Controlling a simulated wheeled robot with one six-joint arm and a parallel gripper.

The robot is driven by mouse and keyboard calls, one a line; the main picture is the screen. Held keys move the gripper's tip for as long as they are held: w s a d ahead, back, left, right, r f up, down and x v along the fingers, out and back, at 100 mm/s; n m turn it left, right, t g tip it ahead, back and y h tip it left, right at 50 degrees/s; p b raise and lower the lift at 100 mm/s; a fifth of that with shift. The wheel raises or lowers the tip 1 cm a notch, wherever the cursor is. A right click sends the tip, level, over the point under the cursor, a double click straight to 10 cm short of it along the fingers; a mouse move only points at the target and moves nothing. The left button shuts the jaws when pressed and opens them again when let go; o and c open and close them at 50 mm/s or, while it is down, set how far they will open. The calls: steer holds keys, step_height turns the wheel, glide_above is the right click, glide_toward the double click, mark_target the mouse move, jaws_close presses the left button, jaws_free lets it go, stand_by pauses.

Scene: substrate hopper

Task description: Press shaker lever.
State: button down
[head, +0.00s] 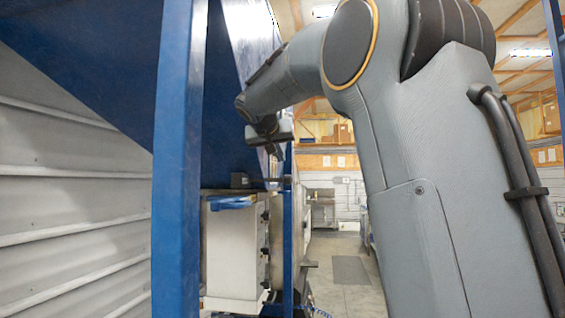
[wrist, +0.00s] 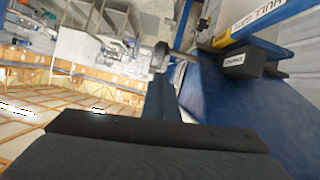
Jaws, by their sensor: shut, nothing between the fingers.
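The shaker lever (wrist: 178,52) appears in the wrist view as a thin dark rod with a rounded end, beside a small black box (wrist: 253,63) with a white label. In the head view the lever (head: 270,180) is a short dark bar sticking out to the right from the black box (head: 240,180), under the blue hopper (head: 232,140). My gripper (head: 272,148) is a little above the lever and apart from it. In the wrist view my gripper (wrist: 155,130) is a shut dark block across the bottom, with nothing held.
A blue post (head: 180,160) stands at the left front, and a thinner one is behind the lever. A white cabinet (head: 232,250) with a blue item on top stands below the hopper. The aisle floor (head: 340,275) to the right looks clear.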

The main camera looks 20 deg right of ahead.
mark_target(268, 180)
steer(key=p+x, duration=0.3)
steer(key=x, duration=0.6)
steer(key=shift+d, duration=0.2)
steer(key=shift+f, duration=0.1)
